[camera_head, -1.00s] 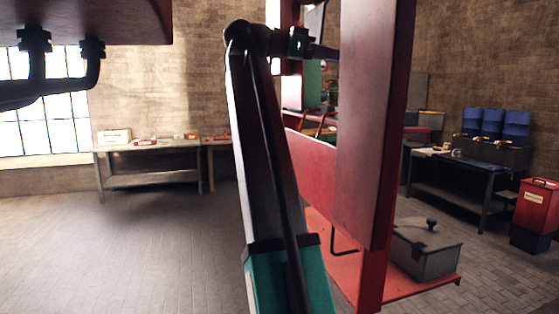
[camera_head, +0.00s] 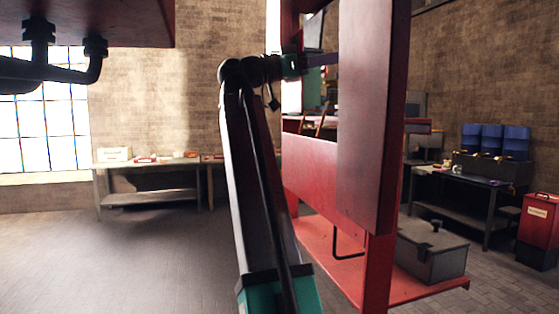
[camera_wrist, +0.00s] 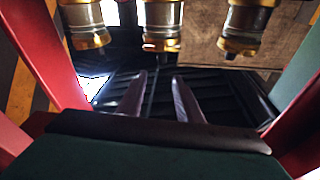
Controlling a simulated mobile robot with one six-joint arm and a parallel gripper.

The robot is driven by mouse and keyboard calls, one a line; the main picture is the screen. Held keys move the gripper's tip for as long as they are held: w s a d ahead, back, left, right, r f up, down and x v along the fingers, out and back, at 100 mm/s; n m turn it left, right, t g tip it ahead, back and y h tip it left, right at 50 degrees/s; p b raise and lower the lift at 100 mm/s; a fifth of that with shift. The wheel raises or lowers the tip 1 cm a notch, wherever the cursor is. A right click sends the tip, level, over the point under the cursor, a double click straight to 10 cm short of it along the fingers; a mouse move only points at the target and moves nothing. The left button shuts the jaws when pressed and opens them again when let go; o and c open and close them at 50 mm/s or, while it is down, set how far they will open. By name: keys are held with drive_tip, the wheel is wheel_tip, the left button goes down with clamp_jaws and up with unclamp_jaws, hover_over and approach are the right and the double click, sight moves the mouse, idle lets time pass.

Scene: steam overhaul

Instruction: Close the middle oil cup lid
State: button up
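Three oil cups of glass and brass stand in a row along the top of the wrist view: a left one (camera_wrist: 86,20), the middle one (camera_wrist: 161,22) and a right one (camera_wrist: 246,26). Their upper ends are cut off by the frame, so I cannot tell how their lids stand. My gripper (camera_wrist: 161,77) is open and empty, its two dark fingers apart and pointing toward the middle cup. The fingertips appear below that cup in the picture, with a gap between. In the head view the gripper end is largely hidden behind a red upright.
The red upright (camera_head: 370,120) stands close to my arm. A red step (camera_head: 400,292) carries a grey box (camera_head: 432,254). A workbench (camera_head: 150,175) stands at the back left, and a dark bench (camera_head: 462,188) with blue bins at right. The left floor is clear.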

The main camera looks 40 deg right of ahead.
drive_tip(key=w+a+f+m+g+h+b, duration=0.1)
drive_tip(key=w+a+f+g+h+b, duration=0.35)
drive_tip(key=a+f, duration=0.7)
drive_tip(key=w+d+f+n+t+h+p, duration=0.1)
drive_tip(key=w+d+f+n+t+p, duration=0.2)
drive_tip(key=f, duration=0.9)
drive_tip(key=shift+w+d+n+t, duration=0.95)
drive_tip(key=shift+w+n+t, duration=1.05)
drive_tip(key=shift+w+t, duration=0.75)
drive_tip(key=shift+w+h, duration=0.2)
drive_tip(key=shift+h, duration=0.05)
